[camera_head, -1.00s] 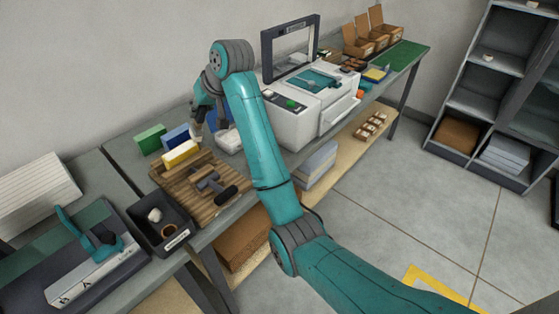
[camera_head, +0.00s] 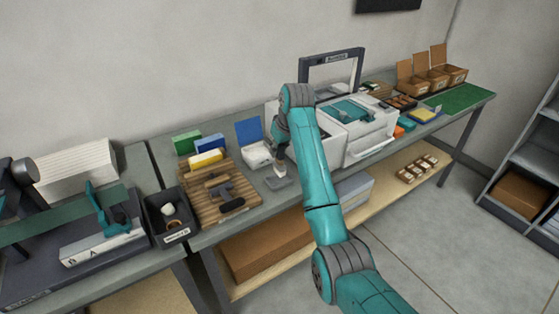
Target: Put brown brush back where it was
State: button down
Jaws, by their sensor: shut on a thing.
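My gripper (camera_head: 281,158) points down over the bench, right of the slatted wooden board (camera_head: 198,212). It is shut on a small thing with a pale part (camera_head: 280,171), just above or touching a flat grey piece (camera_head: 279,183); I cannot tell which. The held thing is too small and partly hidden to make out as the brown brush. Several brown and dark tools lie on the board, among them a dark oval-ended one (camera_head: 232,205).
The white printer (camera_head: 372,132) is to the right.

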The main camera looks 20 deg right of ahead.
aim_at(278, 158)
jog(key=shift+f, duration=1.9)
jog(key=shift+a+f, duration=0.1)
jog(key=c, duration=1)
grip_release()
jog(key=shift+c, duration=0.2)
jog(key=v, duration=1.2)
